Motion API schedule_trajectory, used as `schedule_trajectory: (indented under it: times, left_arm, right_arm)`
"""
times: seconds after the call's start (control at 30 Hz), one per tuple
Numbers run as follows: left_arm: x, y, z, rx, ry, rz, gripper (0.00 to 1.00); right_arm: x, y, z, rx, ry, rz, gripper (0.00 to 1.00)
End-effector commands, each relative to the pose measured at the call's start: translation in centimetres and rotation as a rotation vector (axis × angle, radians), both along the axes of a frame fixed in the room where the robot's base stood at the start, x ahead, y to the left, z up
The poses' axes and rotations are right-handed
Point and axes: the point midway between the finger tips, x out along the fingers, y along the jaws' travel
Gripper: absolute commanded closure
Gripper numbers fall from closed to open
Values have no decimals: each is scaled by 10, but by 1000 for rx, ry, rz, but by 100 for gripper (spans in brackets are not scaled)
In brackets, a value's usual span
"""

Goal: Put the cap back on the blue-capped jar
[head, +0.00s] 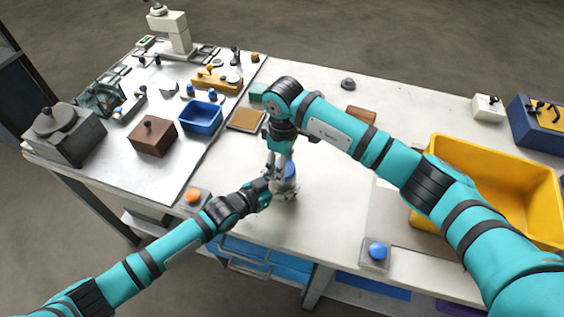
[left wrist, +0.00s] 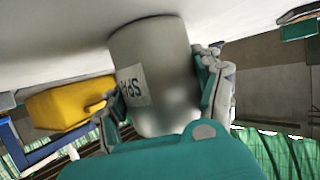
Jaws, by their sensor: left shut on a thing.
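The grey jar (head: 287,187) stands on the white table in the middle of the head view, partly covered by my grippers. The left wrist view shows the jar (left wrist: 155,70) large, upside down in the picture, with a pale lettered label. My left gripper (head: 268,188) is shut on the jar's side, with one finger on each side of it. The blue cap (head: 290,170) shows at the jar's top. My right gripper (head: 280,160) points down right at the cap. I cannot tell whether its fingers hold the cap, or whether the cap sits on the jar.
A blue bin (head: 201,117), a brown block (head: 152,137) and a brown tray (head: 246,119) lie to the left. A yellow bin (head: 490,185) stands at the right. Orange (head: 193,196) and blue (head: 377,251) buttons sit near the front edge. The table right of the jar is clear.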

Motion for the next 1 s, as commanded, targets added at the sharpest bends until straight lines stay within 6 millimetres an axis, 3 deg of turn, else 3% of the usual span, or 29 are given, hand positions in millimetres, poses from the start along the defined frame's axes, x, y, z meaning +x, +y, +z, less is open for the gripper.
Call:
schedule_trajectory:
  times: [0.1, 0.13, 0.3, 0.57, 1.0]
  left_arm:
    - [0, 1, -1, 1, 3, 3, 100]
    - [0, 1, -1, 1, 3, 3, 100]
    - [1, 2, -1, 2, 2, 3, 100]
    - [1, 2, -1, 3, 1, 3, 100]
    - [1, 2, -1, 4, 1, 2, 100]
  right_arm:
    - [-1, 1, 1, 1, 2, 3, 56]
    - [-1, 1, 1, 1, 2, 3, 40]
    - [0, 0, 0, 0, 1, 3, 19]
    - [0, 0, 1, -1, 0, 3, 19]
    - [0, -1, 45, -2, 1, 3, 19]
